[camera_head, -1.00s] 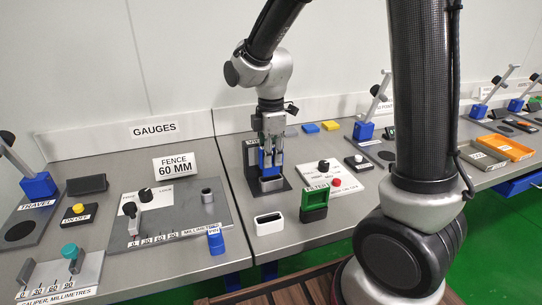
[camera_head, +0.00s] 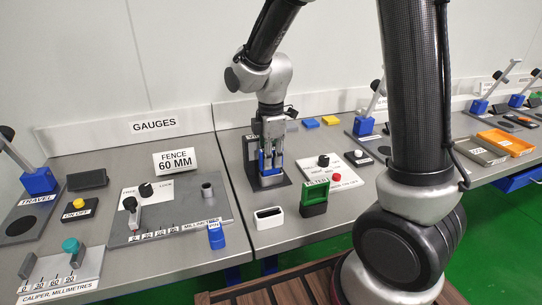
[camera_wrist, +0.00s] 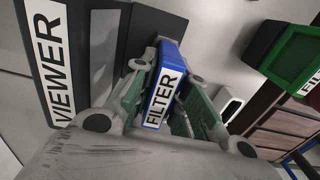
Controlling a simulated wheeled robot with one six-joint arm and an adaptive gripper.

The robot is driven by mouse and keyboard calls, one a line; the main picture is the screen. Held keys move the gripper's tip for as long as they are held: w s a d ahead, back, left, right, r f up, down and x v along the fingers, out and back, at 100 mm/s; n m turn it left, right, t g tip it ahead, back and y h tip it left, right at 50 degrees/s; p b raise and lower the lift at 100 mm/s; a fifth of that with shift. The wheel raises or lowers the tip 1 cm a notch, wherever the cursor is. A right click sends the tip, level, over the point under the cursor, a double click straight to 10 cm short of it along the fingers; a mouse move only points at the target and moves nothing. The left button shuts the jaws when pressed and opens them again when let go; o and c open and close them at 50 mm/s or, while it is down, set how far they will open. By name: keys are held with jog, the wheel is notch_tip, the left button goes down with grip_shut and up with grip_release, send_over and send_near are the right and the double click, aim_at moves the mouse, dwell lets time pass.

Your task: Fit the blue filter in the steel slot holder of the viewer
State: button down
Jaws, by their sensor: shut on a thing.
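The blue filter (camera_wrist: 163,90) with its FILTER label is held between my gripper's fingers (camera_wrist: 165,105) in the wrist view. The dark viewer (camera_head: 283,186) stands on the bench around the holder. Its VIEWER label (camera_wrist: 53,62) shows at the left in the wrist view.
Yellow (camera_head: 330,120) and blue (camera_head: 310,123) pieces lie behind. The gauge plate (camera_head: 170,215) is at the left.

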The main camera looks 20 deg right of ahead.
jog(key=shift+f, duration=0.8)
jog(key=c, duration=1.3)
grip_release()
jog(key=shift+c, duration=0.2)
notch_tip(320, 180, up, 12)
